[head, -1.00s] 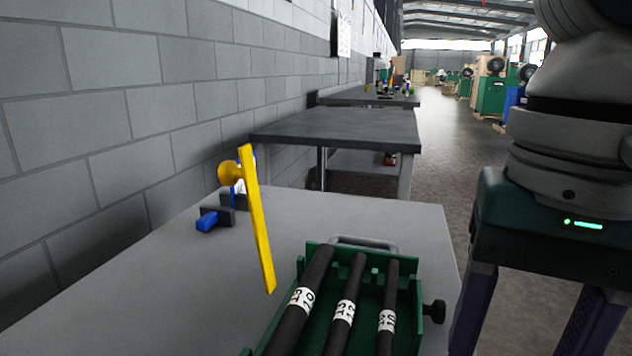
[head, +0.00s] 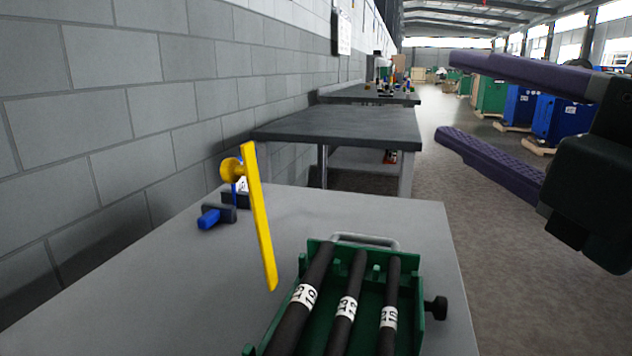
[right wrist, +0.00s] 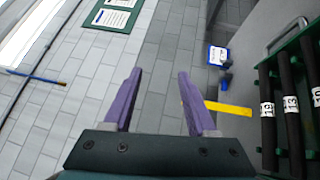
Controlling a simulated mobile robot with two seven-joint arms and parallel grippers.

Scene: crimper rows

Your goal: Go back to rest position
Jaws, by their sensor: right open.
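My right gripper (head: 455,98) is at the right of the head view, raised in the air to the right of the near grey table (head: 150,285). Its two purple fingers are apart and point left, with nothing between them. In the right wrist view the fingers (right wrist: 155,85) are also spread, with the block wall behind the gap. My left gripper is not in view.
A green tray (head: 418,290) holding black labelled cables (head: 345,307) is at the table's front right. A yellow bar (head: 260,220) and a blue-handled tool (head: 210,216) are farther left. A dark table (head: 340,125) stands beyond. Blue crates (head: 560,120) stand at the right.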

